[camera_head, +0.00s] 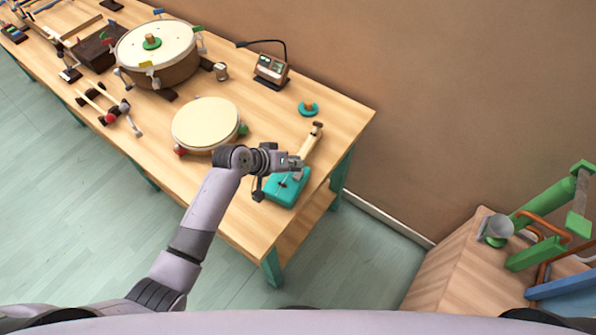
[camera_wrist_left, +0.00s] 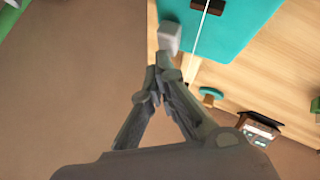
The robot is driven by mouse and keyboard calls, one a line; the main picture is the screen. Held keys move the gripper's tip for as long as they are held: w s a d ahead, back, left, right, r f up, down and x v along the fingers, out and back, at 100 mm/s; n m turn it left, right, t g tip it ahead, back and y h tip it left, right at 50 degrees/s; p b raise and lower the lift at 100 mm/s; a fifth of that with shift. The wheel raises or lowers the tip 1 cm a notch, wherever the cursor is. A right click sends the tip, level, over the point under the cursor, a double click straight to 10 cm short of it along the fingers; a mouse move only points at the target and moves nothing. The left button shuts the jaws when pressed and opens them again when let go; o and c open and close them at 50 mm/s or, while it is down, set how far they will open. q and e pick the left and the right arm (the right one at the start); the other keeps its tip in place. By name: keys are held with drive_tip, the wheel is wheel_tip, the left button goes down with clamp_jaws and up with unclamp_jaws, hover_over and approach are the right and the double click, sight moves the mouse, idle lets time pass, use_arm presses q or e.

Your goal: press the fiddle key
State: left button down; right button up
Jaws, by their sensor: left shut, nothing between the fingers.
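The fiddle has a teal body (camera_head: 284,190) and a pale neck (camera_head: 309,144), lying near the table's right end. In the left wrist view its teal body (camera_wrist_left: 225,30) carries a white string over a dark bridge (camera_wrist_left: 208,6). A pale grey block (camera_wrist_left: 169,37), which looks like the fiddle key, sits at the body's edge. My left gripper (camera_head: 290,163) is over the fiddle where neck and body meet. In the wrist view its closed fingertips (camera_wrist_left: 164,68) are empty and appear right at the block; I cannot tell whether they touch it. My right gripper is not in view.
A round cream drum (camera_head: 203,122) is left of the fiddle. A teal ring-shaped piece (camera_head: 308,109) and a small device with a bent rod (camera_head: 271,67) are behind. A larger drum (camera_head: 157,45) stands farther left. A wooden stand (camera_head: 465,265) with green parts is at right.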

use_arm(q)
drive_tip(key=shift+f+b, duration=0.3)
drive_tip(key=shift+f, duration=0.25)
idle(0.9)
drive_tip(key=shift+r, duration=0.1)
drive_tip(key=shift+r+p, duration=0.9)
drive_tip(key=shift+p, duration=0.15)
drive_tip(key=shift+r, duration=0.1)
wheel_tip(320, 180, up, 5)
drive_tip(key=p, duration=0.5)
idle(2.4)
